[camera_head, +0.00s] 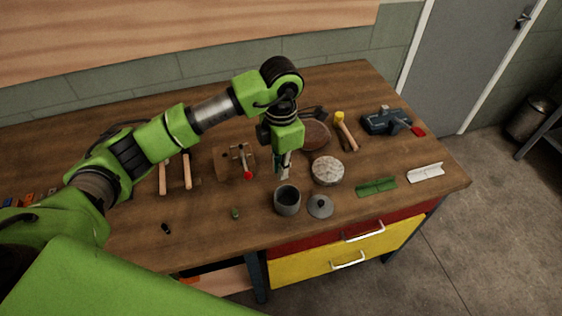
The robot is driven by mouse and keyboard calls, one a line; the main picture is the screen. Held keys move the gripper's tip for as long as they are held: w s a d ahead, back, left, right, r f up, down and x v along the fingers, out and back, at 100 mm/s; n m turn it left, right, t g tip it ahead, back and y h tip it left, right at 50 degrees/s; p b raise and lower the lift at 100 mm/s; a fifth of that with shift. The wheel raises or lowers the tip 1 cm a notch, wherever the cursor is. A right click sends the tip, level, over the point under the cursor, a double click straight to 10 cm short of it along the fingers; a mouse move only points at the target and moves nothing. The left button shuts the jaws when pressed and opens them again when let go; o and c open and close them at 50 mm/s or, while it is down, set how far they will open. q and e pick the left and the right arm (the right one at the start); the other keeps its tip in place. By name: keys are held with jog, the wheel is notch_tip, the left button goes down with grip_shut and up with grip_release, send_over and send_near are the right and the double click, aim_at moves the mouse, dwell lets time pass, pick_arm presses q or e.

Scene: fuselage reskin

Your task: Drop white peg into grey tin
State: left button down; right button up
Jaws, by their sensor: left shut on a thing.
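The grey tin (287,207) stands open and upright near the front edge of the workbench, its dark inside showing from above. My left gripper (285,166) points down just behind the tin and is shut on a small pale thing, which looks like the white peg (285,173). The peg's lower end is close to the tin's back rim in the picture; I cannot tell its height above it. The fingers hide part of the peg. My right gripper is not in view.
A grey lid (320,206) lies right of the tin, near a round mottled container (328,170). A green tray (377,187), a white tray (425,173), a drill (384,121) and a mallet (345,132) are farther right. A wooden block (228,161) is left.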

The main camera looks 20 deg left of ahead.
pick_arm(q)
jog(key=shift+f, duration=0.5)
notch_tip(320, 180, down, 5)
jog(key=b, duration=0.2)
jog(key=shift+b, duration=0.35)
jog(key=c, duration=2)
grip_release()
notch_tip(320, 180, up, 12)
